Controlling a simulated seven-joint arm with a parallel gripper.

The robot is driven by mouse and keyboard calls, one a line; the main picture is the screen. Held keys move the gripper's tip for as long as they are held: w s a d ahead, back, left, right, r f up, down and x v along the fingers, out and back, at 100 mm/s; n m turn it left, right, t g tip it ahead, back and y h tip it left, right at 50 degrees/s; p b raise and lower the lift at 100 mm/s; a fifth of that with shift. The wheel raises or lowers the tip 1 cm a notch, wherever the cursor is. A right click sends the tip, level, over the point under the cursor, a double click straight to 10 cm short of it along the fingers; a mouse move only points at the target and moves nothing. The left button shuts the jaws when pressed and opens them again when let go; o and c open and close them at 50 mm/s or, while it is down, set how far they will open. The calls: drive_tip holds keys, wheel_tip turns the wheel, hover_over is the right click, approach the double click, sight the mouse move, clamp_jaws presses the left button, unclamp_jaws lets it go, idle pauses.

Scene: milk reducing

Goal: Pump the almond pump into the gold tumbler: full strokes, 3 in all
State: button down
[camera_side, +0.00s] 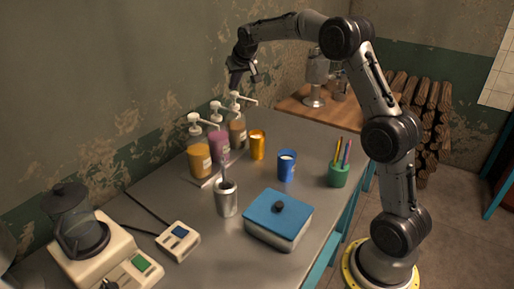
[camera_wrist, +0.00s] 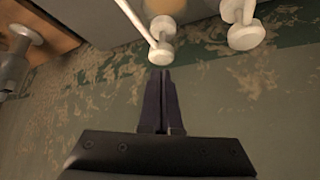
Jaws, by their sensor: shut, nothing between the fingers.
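Three pump bottles with white pump heads stand in a row by the wall: an amber one (camera_side: 200,160), a mauve one (camera_side: 219,146) and a brown one (camera_side: 238,133). Their labels are too small to read, so I cannot tell which is almond. The gold tumbler (camera_side: 257,147) stands upright just right of the brown bottle. My gripper (camera_side: 235,84) is shut and empty, just above the brown bottle's pump head (camera_side: 235,95). In the wrist view the closed fingertips (camera_wrist: 161,74) appear beside a white pump head (camera_wrist: 161,53); contact is unclear. A second pump head (camera_wrist: 246,36) is to the right.
A blue tumbler (camera_side: 287,167), a green pencil cup (camera_side: 338,175), a metal cup (camera_side: 226,202) and a blue-lidded box (camera_side: 278,220) stand on the grey table. The wall is close behind the bottles.

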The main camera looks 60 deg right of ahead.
sight(234, 93)
idle(0.4)
drive_tip(key=shift+f, duration=1.55)
drive_tip(key=shift+r, duration=1.5)
drive_tip(key=shift+r, duration=2.95)
